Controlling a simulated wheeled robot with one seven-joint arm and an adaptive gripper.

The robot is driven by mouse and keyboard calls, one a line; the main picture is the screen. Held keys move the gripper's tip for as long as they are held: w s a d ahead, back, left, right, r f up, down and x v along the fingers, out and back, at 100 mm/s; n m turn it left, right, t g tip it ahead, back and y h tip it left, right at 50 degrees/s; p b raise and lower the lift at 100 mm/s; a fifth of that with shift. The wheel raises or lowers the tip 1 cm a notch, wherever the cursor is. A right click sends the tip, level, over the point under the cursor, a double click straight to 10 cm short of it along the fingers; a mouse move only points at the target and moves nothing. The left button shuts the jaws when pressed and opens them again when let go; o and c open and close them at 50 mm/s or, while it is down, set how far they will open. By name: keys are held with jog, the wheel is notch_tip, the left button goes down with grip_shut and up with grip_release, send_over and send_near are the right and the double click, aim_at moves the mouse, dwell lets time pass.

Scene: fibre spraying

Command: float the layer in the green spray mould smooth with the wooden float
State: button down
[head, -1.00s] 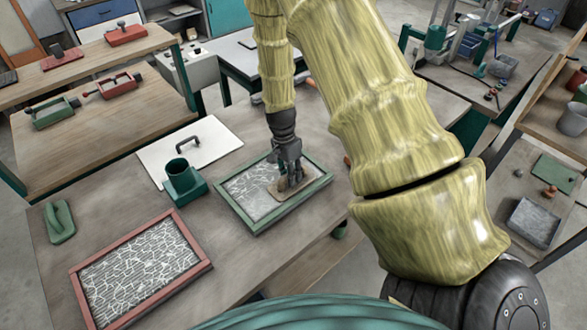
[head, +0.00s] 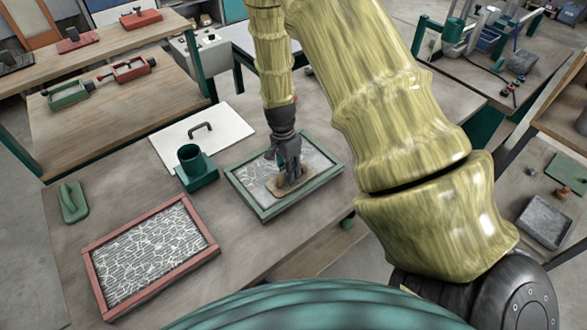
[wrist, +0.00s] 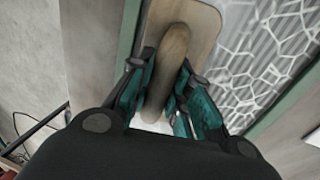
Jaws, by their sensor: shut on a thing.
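The green spray mould (head: 262,213) lies on the table in the middle of the head view, holding a grey layer with pale crack-like fibre lines. My gripper (head: 287,177) is over the mould and shut on the handle of the wooden float (head: 318,183). In the wrist view the float (wrist: 205,25) shows between the fingers (wrist: 160,100), with the handle gripped. Pale fibre lines show beside the board; the layer under it is hidden.
A red-framed mould (head: 90,257) with a similar fibre pattern lies at the left front. A green cup on a block (head: 197,177) and a white lid-like board with a dark handle (head: 232,138) are behind. A green float-like tool (head: 72,203) lies far left.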

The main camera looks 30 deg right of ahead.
aim_at(278, 179)
jog(key=shift+s+a+p, duration=0.15)
jog(key=shift+a, duration=1.1)
jog(key=shift+s+a+p, duration=0.1)
jog(key=shift+a+p, duration=0.05)
jog(key=shift+a, duration=1.05)
jog(key=shift+r+p, duration=0.8)
jog(key=shift+r, duration=2.7)
jog(key=shift+d, duration=0.1)
